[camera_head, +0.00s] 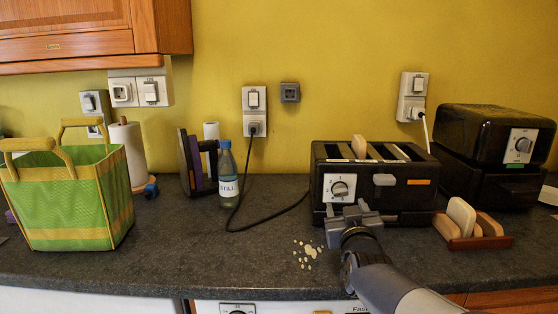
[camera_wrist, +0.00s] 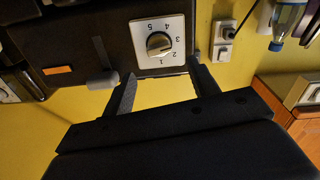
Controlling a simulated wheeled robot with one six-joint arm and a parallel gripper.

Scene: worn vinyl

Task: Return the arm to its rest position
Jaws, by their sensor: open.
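My gripper (camera_head: 352,216) is in front of the black toaster (camera_head: 372,190), near the toaster's dial, with my arm reaching in from the bottom right. In the wrist view, my gripper (camera_wrist: 163,85) shows two dark fingers spread apart with nothing between them. The toaster (camera_wrist: 95,40) is upside down in that view, with its numbered dial (camera_wrist: 158,44) just beyond the fingers. A slice of bread (camera_head: 359,146) sticks up from a toaster slot. Whether a finger touches the toaster cannot be told.
A wooden rack (camera_head: 480,239) holding bread stands right of the toaster. Crumbs (camera_head: 308,252) lie on the dark counter (camera_head: 190,255) left of my gripper. A bottle (camera_head: 228,176), a black cord (camera_head: 262,222) and a green bag (camera_head: 70,200) are further left. The counter between bag and crumbs is clear.

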